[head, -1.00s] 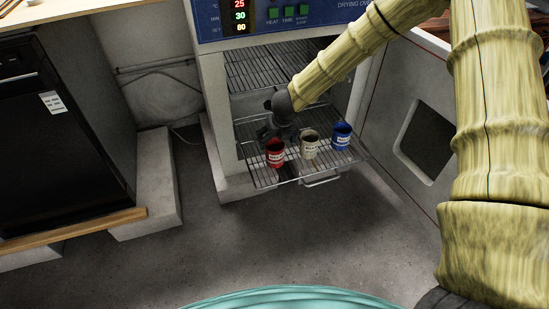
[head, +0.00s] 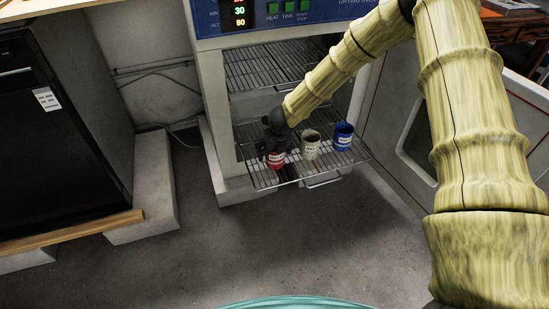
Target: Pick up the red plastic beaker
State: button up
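The red plastic beaker (head: 276,161), with a white label, stands at the left on the pulled-out wire rack (head: 293,184) of the drying oven. My gripper (head: 275,146) is at the beaker from above and behind, and covers its upper part and rim. The fingers are dark and small here, so I cannot tell whether they are open or shut, or whether they touch the beaker.
A whitish beaker (head: 311,147) stands just right of the red one, and a blue beaker (head: 343,137) stands further right. An upper rack (head: 270,70) is above. The open oven door (head: 403,125) is at the right. The floor in front is clear.

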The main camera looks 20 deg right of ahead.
jog(key=c, duration=0.9)
jog(key=shift+r, duration=0.15)
jog(key=shift+c, duration=0.2)
